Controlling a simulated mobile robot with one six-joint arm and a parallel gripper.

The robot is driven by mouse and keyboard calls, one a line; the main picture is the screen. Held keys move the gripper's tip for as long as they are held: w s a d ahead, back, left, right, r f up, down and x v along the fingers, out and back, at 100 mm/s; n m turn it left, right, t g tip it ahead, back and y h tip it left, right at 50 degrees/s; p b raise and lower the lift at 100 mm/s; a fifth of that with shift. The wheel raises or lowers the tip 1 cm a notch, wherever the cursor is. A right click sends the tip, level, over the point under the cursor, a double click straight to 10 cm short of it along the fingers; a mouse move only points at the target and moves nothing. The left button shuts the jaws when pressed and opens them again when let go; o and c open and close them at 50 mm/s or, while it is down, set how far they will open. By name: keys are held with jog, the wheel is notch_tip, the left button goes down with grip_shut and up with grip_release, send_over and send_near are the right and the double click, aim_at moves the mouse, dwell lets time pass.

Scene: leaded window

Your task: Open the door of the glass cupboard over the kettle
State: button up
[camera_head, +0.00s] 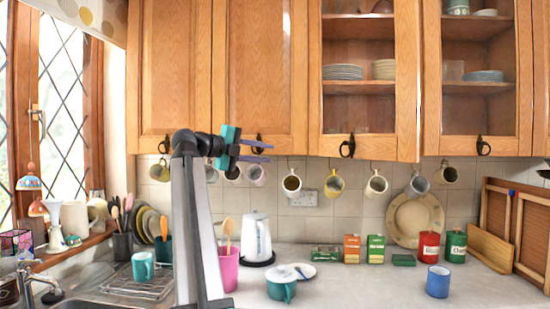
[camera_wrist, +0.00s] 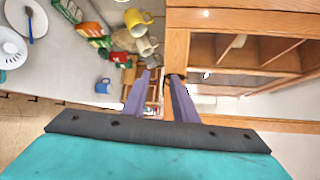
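The glass cupboard (camera_head: 312,95) has a wooden frame, and stacked plates show through its glass. The white kettle (camera_head: 256,238) stands on the counter, lower and to the left. My gripper (camera_head: 270,153) is open and empty, its two purple fingers pointing right, left of that handle in the head view. In the wrist view, a dark handle (camera_wrist: 176,77) shows close to the right fingertip of my gripper (camera_wrist: 159,75); I cannot tell whether they touch. The wooden door frame (camera_wrist: 177,45) lies beyond.
Several mugs (camera_head: 292,184) hang below the cupboards. A second glass cupboard (camera_head: 533,90) is to the right, and solid doors (camera_head: 262,70) are to the left. A teal pot (camera_head: 281,288), tins and boxes stand on the counter. The air before the glass door looks clear.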

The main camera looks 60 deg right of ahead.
jog(key=shift+v, duration=2.4)
jog(key=shift+d, duration=0.1)
jog(key=shift+c, duration=0.5)
